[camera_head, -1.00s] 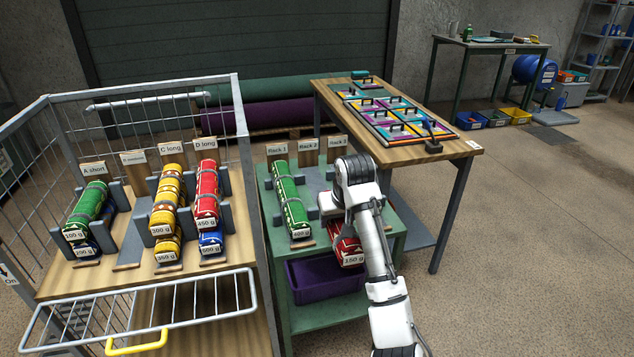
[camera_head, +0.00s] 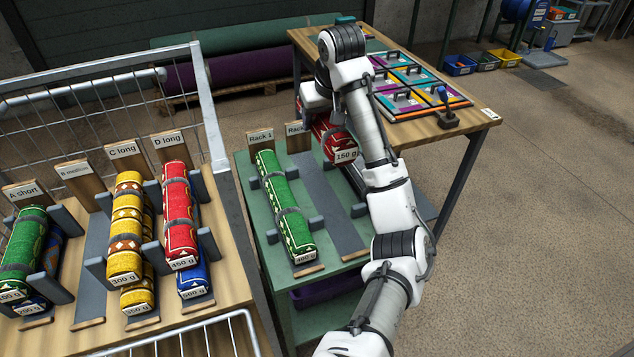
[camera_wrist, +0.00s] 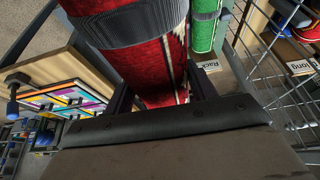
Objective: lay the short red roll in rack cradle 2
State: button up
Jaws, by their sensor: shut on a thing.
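My gripper (camera_wrist: 165,98) is shut on the red roll (camera_wrist: 150,55), which has a grey band and fills the top of the wrist view. In the head view, the red roll (camera_head: 331,140) shows its 150 g tag, held above the green rack table's back right part; my arm hides much of it. Rack cradle 2 (camera_head: 328,200) is the bare grey channel in the middle, its sign partly covered. A green 400 g roll (camera_head: 284,205) lies in cradle 1, left of it. Cradle 3 is mostly hidden behind my arm.
A wire-sided wooden stand (camera_head: 235,300) at left holds green, yellow, red and blue rolls in cradles. A wooden table (camera_head: 455,125) with colourful sample boards stands behind my arm. A purple bin (camera_head: 325,290) sits under the rack. Open floor lies at right.

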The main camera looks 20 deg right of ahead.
notch_tip(320, 180, down, 15)
jog(key=shift+f+b, duration=0.1)
jog(key=shift+b, duration=0.95)
jog(key=shift+f, duration=2.25)
jog(key=shift+f, duration=0.1)
jog(key=o, duration=1.1)
jog(key=shift+c, duration=0.2)
jog(key=p+v, duration=0.2)
jog(key=v, duration=1)
